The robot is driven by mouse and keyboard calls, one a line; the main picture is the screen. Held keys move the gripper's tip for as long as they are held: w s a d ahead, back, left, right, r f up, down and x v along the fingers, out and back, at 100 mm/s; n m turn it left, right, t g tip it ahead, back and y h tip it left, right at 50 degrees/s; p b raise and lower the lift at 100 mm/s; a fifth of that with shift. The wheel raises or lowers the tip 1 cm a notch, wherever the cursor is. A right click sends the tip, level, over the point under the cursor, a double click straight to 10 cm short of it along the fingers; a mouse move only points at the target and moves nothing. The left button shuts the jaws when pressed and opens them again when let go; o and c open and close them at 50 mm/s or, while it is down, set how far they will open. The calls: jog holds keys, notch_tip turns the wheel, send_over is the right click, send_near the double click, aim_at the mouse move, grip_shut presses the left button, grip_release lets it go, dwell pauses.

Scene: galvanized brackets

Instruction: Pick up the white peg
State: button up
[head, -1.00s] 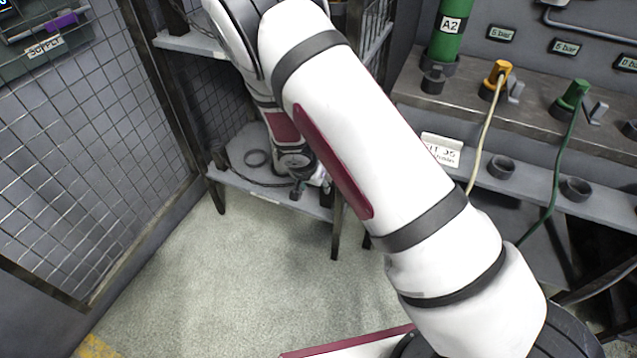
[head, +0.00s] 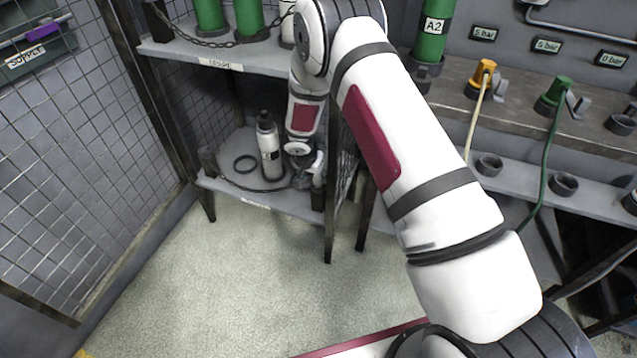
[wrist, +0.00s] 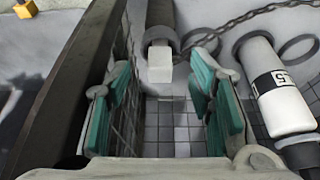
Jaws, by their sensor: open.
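The white peg (wrist: 159,66) shows in the wrist view as a pale square-ended block with a dark round collar behind it. My gripper (wrist: 161,84) is open, with its green pads on the left and right of the picture. The peg's end appears between the pad tips, with a gap on both sides; I cannot tell how far in front it is. In the head view my gripper (head: 308,168) is over the right part of the lower shelf, and I cannot make out the peg there.
A white bottle with a black cap (head: 270,150) stands left of my gripper; it also shows in the wrist view (wrist: 283,100). A dark ring (head: 245,163) and a chain lie on the lower shelf (head: 225,184). The upper shelf (head: 215,62) holds green cylinders above. A dark post (wrist: 65,75) runs close on the left.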

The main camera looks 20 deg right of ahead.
aim_at(319, 182)
jog(key=w+f, duration=0.1)
jog(key=w+d+f+b, duration=0.1)
jog(key=f, duration=0.1)
jog(key=w+d+f, duration=0.1)
jog(key=shift+w+d+f, duration=0.2)
jog(key=shift+d+f, duration=0.05)
jog(key=shift+f, duration=0.1)
jog(key=shift+c, duration=0.5)
grip_shut()
